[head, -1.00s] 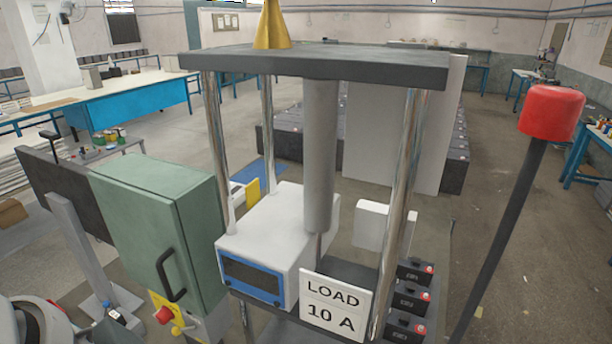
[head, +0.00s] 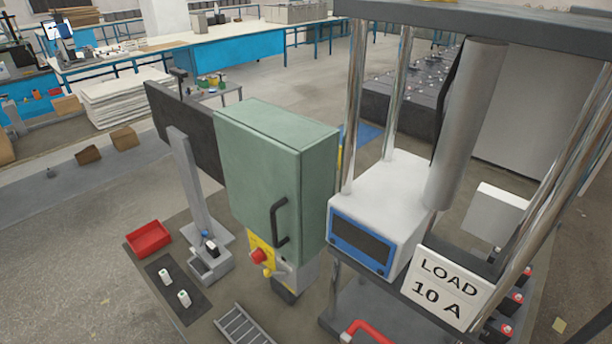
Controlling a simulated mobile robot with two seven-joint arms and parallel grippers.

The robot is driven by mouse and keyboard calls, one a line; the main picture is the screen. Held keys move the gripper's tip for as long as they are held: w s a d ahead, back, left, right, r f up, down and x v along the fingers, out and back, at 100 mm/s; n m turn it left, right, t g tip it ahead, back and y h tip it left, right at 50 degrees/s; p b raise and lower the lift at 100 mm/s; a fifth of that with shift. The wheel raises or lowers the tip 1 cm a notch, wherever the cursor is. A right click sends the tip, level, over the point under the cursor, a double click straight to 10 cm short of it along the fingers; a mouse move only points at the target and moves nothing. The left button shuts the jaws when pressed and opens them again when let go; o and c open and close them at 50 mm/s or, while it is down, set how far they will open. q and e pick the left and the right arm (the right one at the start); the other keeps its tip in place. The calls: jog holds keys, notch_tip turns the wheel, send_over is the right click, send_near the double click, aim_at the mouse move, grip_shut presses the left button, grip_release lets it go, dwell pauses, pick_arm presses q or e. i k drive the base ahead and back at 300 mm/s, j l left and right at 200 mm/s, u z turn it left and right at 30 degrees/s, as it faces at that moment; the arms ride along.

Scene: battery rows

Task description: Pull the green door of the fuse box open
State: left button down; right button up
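The green fuse box (head: 310,180) stands near the middle of the head view. Its green door (head: 255,185) is the front face, and it looks shut flush with the box. A black bar handle (head: 279,222) sits upright near the door's right edge. Below the box is a yellow panel (head: 262,254) with a red knob. Neither of my grippers shows in the head view.
The test frame with a white device (head: 385,205) and a "LOAD 10 A" sign (head: 446,287) stands close at the right of the box. A grey post (head: 188,180) with a dark panel (head: 180,128) stands at its left. A red tray (head: 149,238) lies lower left.

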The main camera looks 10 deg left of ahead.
aim_at(262, 175)
jog(key=i+j+u, duration=0.5)
jog(key=i+u, duration=0.15)
